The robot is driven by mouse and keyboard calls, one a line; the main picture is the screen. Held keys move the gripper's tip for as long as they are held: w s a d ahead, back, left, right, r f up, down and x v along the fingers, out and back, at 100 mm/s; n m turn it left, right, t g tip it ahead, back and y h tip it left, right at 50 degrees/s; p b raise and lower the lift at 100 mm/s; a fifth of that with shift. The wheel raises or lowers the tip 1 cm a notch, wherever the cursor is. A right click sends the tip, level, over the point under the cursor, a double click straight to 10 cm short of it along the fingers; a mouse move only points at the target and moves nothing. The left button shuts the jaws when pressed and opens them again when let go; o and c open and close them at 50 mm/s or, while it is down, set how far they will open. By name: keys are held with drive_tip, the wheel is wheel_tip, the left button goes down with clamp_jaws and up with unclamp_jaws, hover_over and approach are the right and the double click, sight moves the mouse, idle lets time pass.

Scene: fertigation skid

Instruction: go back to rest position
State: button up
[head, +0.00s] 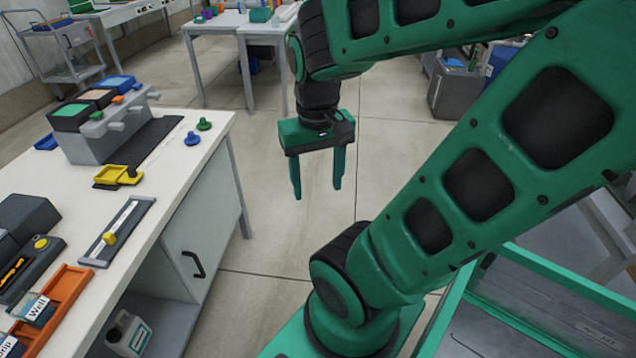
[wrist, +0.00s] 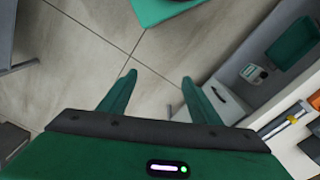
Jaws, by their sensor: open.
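My gripper (head: 318,188) is green and hangs downward over the bare floor, to the right of the white workbench (head: 180,199). Its two fingers are apart with nothing between them. In the wrist view, my gripper (wrist: 158,85) also shows open and empty, with floor tiles beyond the fingertips. My green arm reaches across the right side of the head view.
On the bench stand a grey skid block (head: 92,144) with coloured tops, blue and green knobs (head: 198,132), a yellow tray (head: 112,176), a slider plate (head: 118,232) and an orange tray (head: 62,298). White tables (head: 240,25) stand behind. The floor (head: 275,235) between is clear.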

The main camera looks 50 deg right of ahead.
drive_tip(key=shift+s+a+r+y, duration=0.15)
drive_tip(key=shift+s+a+r, duration=0.05)
drive_tip(key=shift+s, duration=0.3)
drive_tip(key=shift+s+a+r+y, duration=0.15)
drive_tip(key=shift+s, duration=0.3)
idle(0.6)
